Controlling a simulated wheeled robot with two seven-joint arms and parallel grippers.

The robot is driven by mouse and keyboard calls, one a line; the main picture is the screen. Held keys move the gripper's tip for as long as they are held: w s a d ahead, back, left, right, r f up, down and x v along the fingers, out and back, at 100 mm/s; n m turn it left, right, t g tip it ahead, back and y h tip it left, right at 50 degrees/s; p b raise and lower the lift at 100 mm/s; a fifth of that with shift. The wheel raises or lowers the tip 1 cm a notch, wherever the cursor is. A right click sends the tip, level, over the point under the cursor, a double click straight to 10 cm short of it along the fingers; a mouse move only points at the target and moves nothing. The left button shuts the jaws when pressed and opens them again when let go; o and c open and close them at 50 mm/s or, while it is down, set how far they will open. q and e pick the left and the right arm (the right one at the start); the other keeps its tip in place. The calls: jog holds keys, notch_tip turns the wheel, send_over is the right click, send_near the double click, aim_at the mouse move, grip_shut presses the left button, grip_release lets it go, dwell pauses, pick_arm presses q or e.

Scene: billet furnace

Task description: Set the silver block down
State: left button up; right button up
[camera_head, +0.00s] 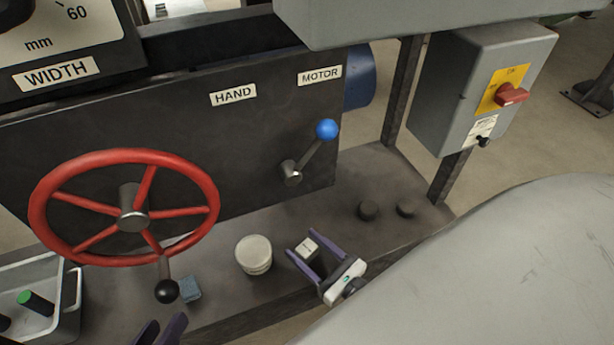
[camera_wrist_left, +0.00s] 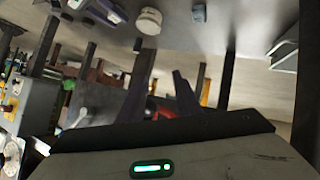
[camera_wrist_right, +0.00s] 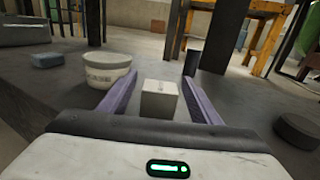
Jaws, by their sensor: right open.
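The silver block (camera_head: 307,246) shows a pale top with small dark marks. It sits between the two purple fingers of my right gripper (camera_head: 316,252) over the grey bench. In the right wrist view the block (camera_wrist_right: 159,100) is between the fingertips of the right gripper (camera_wrist_right: 158,92), with visible gaps on both sides. The right gripper is open. The block appears to stand upright on the bench, though its base is partly hidden. My left gripper (camera_head: 160,330) is at the bottom edge of the head view, its fingers apart and nothing between them.
A white tub (camera_head: 254,256) stands left of the block. A small blue-grey block (camera_head: 190,289) lies below the red handwheel (camera_head: 134,216). Dark pucks (camera_head: 369,211) lie to the right. A grey bin (camera_head: 66,318) is at far left. A blue-knobbed lever (camera_head: 310,153) rises behind.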

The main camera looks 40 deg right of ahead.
jog(key=s+d+p, duration=0.1)
jog(key=s+d, duration=0.1)
jog(key=s, duration=1)
